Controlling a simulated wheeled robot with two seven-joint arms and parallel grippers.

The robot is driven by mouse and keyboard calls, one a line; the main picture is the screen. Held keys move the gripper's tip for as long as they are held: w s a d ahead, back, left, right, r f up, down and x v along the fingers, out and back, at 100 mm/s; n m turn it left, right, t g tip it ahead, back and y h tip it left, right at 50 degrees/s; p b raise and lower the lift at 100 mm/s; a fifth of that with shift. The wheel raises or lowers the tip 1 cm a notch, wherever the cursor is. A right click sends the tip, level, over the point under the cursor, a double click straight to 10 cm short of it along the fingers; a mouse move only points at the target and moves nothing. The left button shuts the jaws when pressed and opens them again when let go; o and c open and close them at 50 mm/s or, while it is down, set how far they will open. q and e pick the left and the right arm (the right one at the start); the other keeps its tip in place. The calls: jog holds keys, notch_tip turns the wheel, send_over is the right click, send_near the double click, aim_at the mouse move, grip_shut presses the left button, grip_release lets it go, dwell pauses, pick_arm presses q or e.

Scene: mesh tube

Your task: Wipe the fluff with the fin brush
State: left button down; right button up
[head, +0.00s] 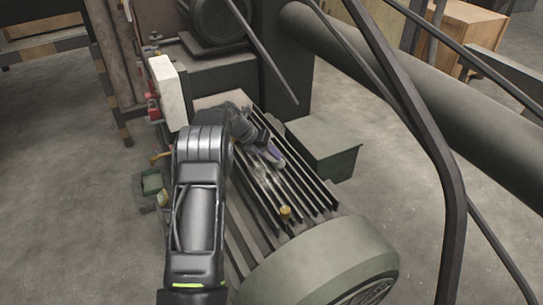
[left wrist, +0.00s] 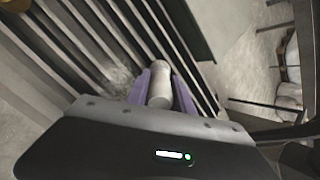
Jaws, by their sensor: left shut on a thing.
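My left gripper (head: 272,153) is over the finned top of the motor in the head view. In the left wrist view its purple fingers (left wrist: 158,88) are shut on the fin brush (left wrist: 160,82), of which a pale, rounded cylindrical part shows between them. The brush's lower end is hidden, so I cannot tell whether it touches the fins. Whitish fluff (left wrist: 118,76) lies in the fins (left wrist: 85,35) to the left of the brush. It also shows as a pale patch (head: 266,180) just below the gripper in the head view. My right gripper is not in view.
A brass-coloured knob (head: 285,212) stands among the fins. The motor's round green end cover (head: 320,265) is in front. Dark diagonal rails (head: 425,110) and a thick pipe (head: 400,85) cross on the right. A white box (head: 168,92) stands left of the fins.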

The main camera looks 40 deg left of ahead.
pick_arm(q)
jog(key=shift+s+a, duration=0.45)
jog(key=shift+s, duration=0.4)
jog(key=shift+s+a, duration=0.4)
jog(key=shift+s, duration=0.45)
jog(key=shift+s+a, duration=0.45)
jog(key=shift+s, duration=0.4)
jog(key=shift+s+a, duration=0.4)
jog(key=shift+s, duration=0.45)
jog(key=s+a, duration=0.1)
jog(key=s, duration=0.2)
jog(key=shift+s+a, duration=0.15)
jog(key=shift+a, duration=0.25)
